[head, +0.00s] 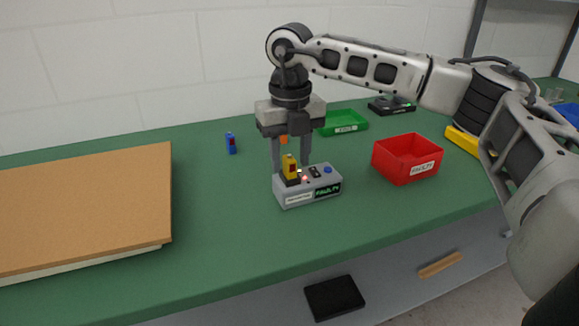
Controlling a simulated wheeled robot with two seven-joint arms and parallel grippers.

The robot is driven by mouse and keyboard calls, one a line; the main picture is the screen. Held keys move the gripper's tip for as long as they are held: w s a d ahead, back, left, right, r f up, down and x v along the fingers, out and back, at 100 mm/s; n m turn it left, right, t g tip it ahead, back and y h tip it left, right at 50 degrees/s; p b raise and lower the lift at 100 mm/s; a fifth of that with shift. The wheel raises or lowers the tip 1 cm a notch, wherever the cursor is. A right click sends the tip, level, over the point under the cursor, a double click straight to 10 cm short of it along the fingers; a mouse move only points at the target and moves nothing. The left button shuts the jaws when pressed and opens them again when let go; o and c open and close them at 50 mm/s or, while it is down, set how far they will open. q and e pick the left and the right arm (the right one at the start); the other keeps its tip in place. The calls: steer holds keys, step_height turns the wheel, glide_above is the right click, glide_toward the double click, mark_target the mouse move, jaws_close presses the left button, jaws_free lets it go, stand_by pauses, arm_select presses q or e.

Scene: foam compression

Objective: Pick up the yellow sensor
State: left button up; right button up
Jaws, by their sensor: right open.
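The yellow sensor (290,168) stands upright on the left part of a grey test box (308,187). The box has a red light, a blue button and a green label reading "FAULTY". My right gripper (291,163) points straight down over the box from above. Its two fingers are open, one to the left and one to the right of the sensor's upper part. I cannot tell whether either finger touches the sensor. My left gripper is not in view.
A blue sensor (231,143) stands at the back left. A green tray (344,123) is behind the box, and a red bin (407,159) labelled "FAULTY" is to its right. A large brown foam board (85,205) fills the left of the green table (225,250). The front middle is clear.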

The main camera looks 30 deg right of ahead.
steer(key=shift+f, duration=0.6)
jaws_close()
